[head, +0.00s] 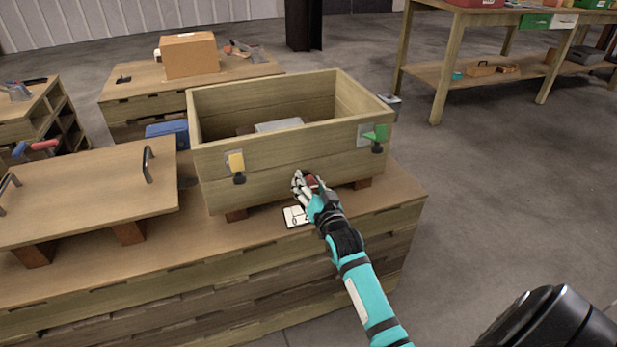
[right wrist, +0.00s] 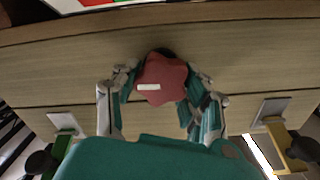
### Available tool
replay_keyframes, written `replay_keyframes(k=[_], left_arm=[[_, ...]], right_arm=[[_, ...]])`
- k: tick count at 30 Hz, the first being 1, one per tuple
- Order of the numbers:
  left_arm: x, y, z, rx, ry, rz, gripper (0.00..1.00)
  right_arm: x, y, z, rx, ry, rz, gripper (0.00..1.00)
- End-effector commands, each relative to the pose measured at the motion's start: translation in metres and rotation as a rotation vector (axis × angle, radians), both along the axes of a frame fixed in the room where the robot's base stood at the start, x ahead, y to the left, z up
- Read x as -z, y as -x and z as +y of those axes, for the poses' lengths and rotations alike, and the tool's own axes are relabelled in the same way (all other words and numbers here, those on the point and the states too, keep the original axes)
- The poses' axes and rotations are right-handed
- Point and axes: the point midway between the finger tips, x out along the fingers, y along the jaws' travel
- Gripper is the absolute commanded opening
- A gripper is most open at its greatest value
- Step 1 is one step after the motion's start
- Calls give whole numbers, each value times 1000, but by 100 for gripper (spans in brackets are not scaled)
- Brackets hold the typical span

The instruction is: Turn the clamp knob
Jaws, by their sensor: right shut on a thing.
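The red clamp knob (right wrist: 163,78) is lobed, with a white mark on its face, and shows in the right wrist view before the wooden wall. In the head view part of it (head: 313,182) shows at the low front of the wooden crate (head: 290,160). My right gripper (head: 306,184) is shut on the knob. In the right wrist view its fingers (right wrist: 160,88) sit on both sides of the knob. My left gripper is out of view.
A yellow latch (head: 236,163) and a green latch (head: 376,134) sit on the crate's front wall. A white card (head: 296,216) lies on the bench below. A wooden lid with handles (head: 90,190) rests at the left. Open floor lies at the right.

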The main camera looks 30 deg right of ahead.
Motion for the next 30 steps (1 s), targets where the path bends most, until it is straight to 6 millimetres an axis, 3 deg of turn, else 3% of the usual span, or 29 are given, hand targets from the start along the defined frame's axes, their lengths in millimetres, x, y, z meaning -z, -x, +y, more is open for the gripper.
replay_keyframes(k=[9,25,26,30], left_arm=[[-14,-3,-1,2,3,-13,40],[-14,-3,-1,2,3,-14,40],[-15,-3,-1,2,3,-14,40],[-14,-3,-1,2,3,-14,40]], right_arm=[[-2,0,-1,0,-92,-24,12],[-1,0,-1,0,-108,-29,12],[-1,0,-1,0,-108,-29,46],[-1,0,-1,0,-107,-29,65]])
